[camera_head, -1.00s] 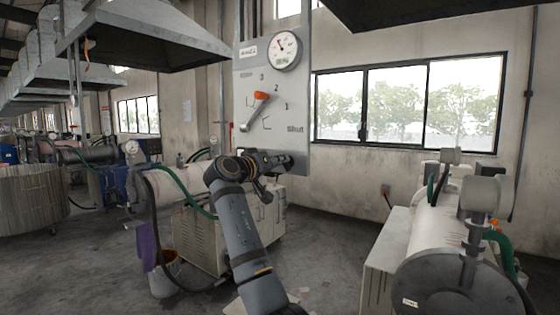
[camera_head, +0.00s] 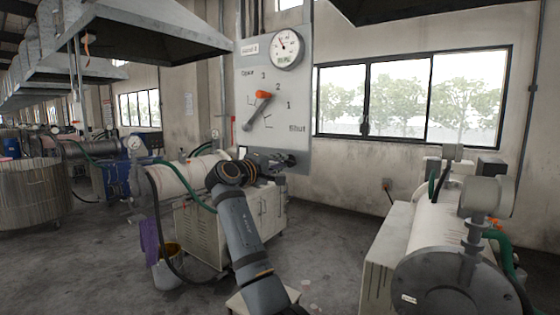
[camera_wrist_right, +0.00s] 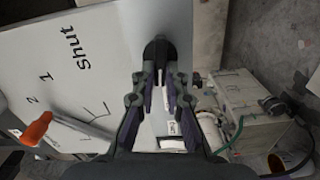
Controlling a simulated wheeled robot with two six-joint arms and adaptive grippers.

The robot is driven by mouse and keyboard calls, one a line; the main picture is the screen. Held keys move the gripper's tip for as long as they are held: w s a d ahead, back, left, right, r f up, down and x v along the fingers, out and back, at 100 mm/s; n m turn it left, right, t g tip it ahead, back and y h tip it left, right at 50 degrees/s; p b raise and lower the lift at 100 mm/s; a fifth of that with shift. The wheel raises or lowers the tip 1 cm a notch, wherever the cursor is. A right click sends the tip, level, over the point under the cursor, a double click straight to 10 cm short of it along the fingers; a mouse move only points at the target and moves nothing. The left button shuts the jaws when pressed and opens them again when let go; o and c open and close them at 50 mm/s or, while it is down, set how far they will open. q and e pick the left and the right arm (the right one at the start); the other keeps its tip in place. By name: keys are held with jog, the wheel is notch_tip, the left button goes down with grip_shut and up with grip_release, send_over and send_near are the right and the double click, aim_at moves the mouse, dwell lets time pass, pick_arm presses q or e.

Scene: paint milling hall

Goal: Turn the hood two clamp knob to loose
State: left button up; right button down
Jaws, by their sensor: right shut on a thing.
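A grey hood panel (camera_head: 245,75) on the wall carries a round gauge, the marks Open, 3, 2, 1 and Shut, and a lever (camera_head: 255,111) with an orange end near 2. A dark knob (camera_wrist_right: 160,48) stands by the panel's lower edge, past the Shut mark in the right wrist view. My right gripper (camera_head: 283,161) is at the panel's bottom edge; in the right wrist view, its fingers (camera_wrist_right: 162,78) are shut on the knob. The fingers hide part of the knob, and its turn angle cannot be told. My left gripper is not in view.
A cream cabinet (camera_head: 265,212) stands below the panel, with a milling drum (camera_head: 187,178) beside it. Another mill (camera_head: 440,235) stands at the right. A bucket (camera_head: 168,272) is on the floor at the left. Open floor lies between the machines.

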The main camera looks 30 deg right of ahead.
jog(key=shift+f+n, duration=0.1)
jog(key=shift+n, duration=0.7)
jog(key=shift+f, duration=0.1)
jog(key=c, duration=1.4)
grip_release()
jog(key=shift+a, duration=0.1)
jog(key=shift+a, duration=0.1)
jog(key=v, duration=1.1)
jog(key=shift+s+a, duration=0.15)
jog(key=shift+a, duration=0.15)
jog(key=shift+f, duration=0.1)
